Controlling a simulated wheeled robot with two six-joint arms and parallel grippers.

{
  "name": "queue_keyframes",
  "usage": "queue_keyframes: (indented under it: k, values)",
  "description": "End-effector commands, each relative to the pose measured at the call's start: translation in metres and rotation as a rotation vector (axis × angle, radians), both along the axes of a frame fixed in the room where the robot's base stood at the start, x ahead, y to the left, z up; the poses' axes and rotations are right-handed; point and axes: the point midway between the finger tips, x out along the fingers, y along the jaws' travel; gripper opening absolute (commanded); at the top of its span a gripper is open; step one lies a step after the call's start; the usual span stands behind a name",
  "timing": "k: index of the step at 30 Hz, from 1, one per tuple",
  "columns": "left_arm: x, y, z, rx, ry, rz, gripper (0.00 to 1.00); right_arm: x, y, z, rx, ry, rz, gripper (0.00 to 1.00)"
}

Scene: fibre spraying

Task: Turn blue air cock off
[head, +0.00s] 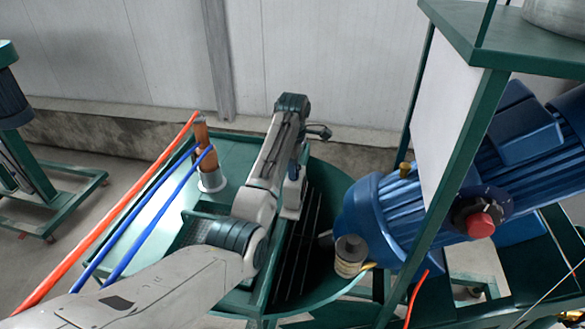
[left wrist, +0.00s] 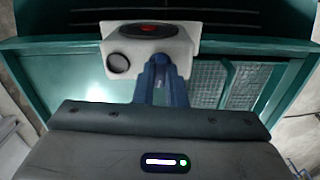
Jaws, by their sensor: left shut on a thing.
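My left gripper (head: 296,170) reaches down at the edge between the green tray (head: 233,151) and the dark hopper (head: 319,190). A pale box-like block (head: 290,208) shows just below it. The blue-grey fingers of my left gripper (left wrist: 160,65) come together in front of the block, shut on a small blue part. This seems to be the blue air cock, but the fingers mostly hide it and its angle cannot be told. My right gripper is not in view.
A blue motor (head: 375,215) stands right of the hopper. A green frame post (head: 450,180) with a red button (head: 481,225) nearby stands farther right.

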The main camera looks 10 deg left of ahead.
Motion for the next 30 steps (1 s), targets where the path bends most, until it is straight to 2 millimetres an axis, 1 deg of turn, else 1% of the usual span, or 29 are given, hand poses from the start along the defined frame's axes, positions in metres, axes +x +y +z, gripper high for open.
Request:
queue_keyframes:
  k: [1, 9, 23, 24, 26, 27, 30]
  values:
    - [0.0015, -0.0013, 0.0041, -0.002, -0.008, 0.017, 0.00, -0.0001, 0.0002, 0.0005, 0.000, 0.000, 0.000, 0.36]
    - [0.0019, -0.0013, 0.0048, -0.002, -0.010, 0.084, 0.00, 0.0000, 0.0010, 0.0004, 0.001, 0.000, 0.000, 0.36]
    - [0.0024, -0.0014, 0.0059, -0.003, -0.012, 0.094, 0.00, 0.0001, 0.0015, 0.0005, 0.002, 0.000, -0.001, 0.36]
    - [0.0024, -0.0015, 0.0060, -0.003, -0.012, 0.094, 0.19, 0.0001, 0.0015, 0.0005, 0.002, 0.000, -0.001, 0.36]
    - [0.0021, -0.0013, 0.0054, -0.003, -0.011, 0.094, 0.30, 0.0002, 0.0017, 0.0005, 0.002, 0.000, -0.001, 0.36]
    - [0.0019, -0.0011, 0.0048, -0.002, -0.010, 0.094, 0.33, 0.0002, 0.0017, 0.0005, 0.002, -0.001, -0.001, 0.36]
    - [0.0015, -0.0008, 0.0035, -0.001, -0.007, 0.094, 0.33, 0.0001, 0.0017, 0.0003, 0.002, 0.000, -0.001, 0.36]
